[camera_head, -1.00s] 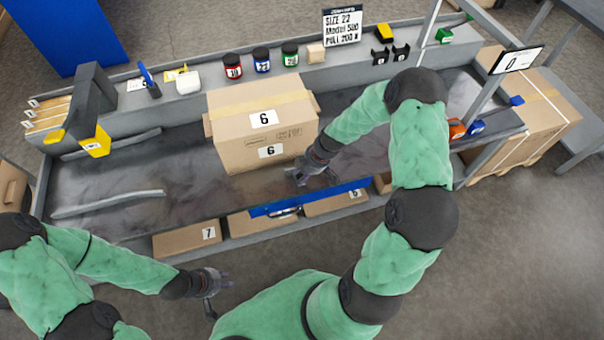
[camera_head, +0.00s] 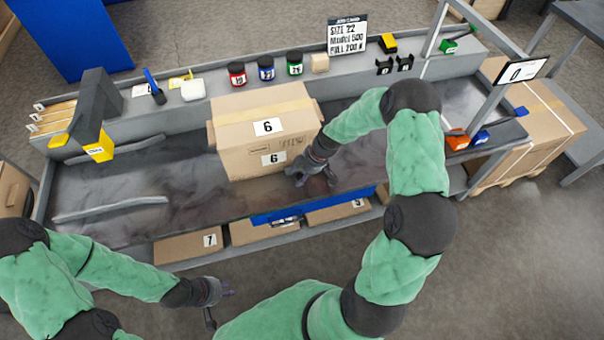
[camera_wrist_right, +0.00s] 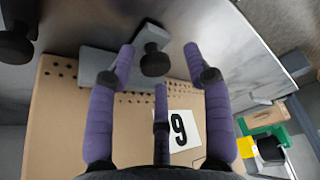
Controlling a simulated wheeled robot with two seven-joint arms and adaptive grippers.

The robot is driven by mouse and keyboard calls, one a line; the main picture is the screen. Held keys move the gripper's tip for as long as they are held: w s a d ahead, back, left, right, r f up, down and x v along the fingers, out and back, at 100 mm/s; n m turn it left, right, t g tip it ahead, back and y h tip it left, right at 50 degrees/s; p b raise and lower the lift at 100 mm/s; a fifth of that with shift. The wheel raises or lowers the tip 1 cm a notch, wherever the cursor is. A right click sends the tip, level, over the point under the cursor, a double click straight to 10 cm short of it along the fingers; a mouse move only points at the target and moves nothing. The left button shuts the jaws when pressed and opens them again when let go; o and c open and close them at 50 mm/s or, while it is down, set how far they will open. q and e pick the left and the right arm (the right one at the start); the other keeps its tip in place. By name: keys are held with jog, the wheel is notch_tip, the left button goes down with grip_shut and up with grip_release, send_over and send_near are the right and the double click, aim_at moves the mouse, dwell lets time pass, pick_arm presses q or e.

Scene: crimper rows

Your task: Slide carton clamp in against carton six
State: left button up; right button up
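Carton six (camera_head: 240,158) is a closed brown box standing upright on the grey bench, with a "6" label on its top and front. My right gripper (camera_head: 312,176) is low at the carton's front right corner. In the right wrist view, its purple fingers (camera_wrist_right: 160,62) are spread around a black knob (camera_wrist_right: 154,62) on a grey block (camera_wrist_right: 150,34), apparently the carton clamp. The block lies beside the carton (camera_wrist_right: 60,120); I cannot tell whether they touch. In the head view I cannot make out the clamp. My left gripper (camera_head: 220,300) is open and empty in front of the bench.
A second black knob (camera_wrist_right: 15,46) shows at the wrist view's left edge. A grey rail (camera_head: 110,207) lies on the bench's left part. Several jars (camera_head: 266,68) stand on the back ledge.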

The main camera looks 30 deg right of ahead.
jog(key=shift+d, duration=0.15)
jog(key=shift+r, duration=0.25)
jog(key=v, duration=1.1)
jog(key=shift+r, duration=0.25)
jog(key=shift+f, duration=0.1)
